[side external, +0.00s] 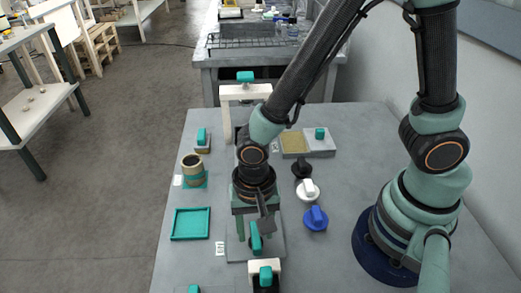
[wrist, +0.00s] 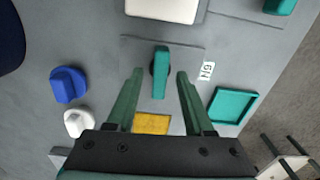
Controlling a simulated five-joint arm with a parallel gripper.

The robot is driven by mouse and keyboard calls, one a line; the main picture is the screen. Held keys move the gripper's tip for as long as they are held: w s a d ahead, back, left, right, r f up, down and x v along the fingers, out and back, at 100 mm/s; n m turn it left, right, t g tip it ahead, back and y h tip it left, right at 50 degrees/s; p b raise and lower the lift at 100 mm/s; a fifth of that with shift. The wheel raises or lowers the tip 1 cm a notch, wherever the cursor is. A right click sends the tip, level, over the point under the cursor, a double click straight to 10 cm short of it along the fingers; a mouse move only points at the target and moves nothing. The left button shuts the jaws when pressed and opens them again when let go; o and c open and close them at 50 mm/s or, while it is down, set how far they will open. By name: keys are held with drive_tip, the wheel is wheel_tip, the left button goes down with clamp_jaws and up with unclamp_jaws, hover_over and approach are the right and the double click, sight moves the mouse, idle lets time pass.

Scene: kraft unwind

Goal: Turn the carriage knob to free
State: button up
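A teal bar-shaped knob (wrist: 160,72) stands on a grey plate (wrist: 190,44) with a small printed label beside it. Its bar runs along the picture's vertical in the wrist view. The knob also shows in the side view (side external: 255,240), below my gripper (side external: 257,222). In the wrist view my gripper (wrist: 160,75) is open, with one finger on each side of the knob and visible gaps to both. I cannot tell how far down the fingers reach along it. No writing that names the carriage or a free position is readable.
Blue (side external: 315,219), white (side external: 308,190) and black (side external: 301,168) knobs stand right of the plate. An empty teal tray (side external: 191,238) lies left. A white block (side external: 256,264) with a teal knob is in front, a white arch (side external: 232,93) behind. A yellow patch (wrist: 152,124) lies between my fingers.

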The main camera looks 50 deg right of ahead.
sight(255, 234)
wheel_tip(255, 234, up, 12)
idle(0.7)
drive_tip(key=w+d+r+n+t, duration=0.2)
drive_tip(key=d+r+n, duration=0.2)
drive_tip(key=d, duration=0.5)
drive_tip(key=w+d+r+n+t, duration=0.3)
drive_tip(key=d+r+n, duration=0.1)
drive_tip(key=d, duration=0.5)
drive_tip(key=shift+w+r+t, duration=0.25)
drive_tip(key=shift+r+t, duration=0.05)
drive_tip(key=shift+r, duration=0.55)
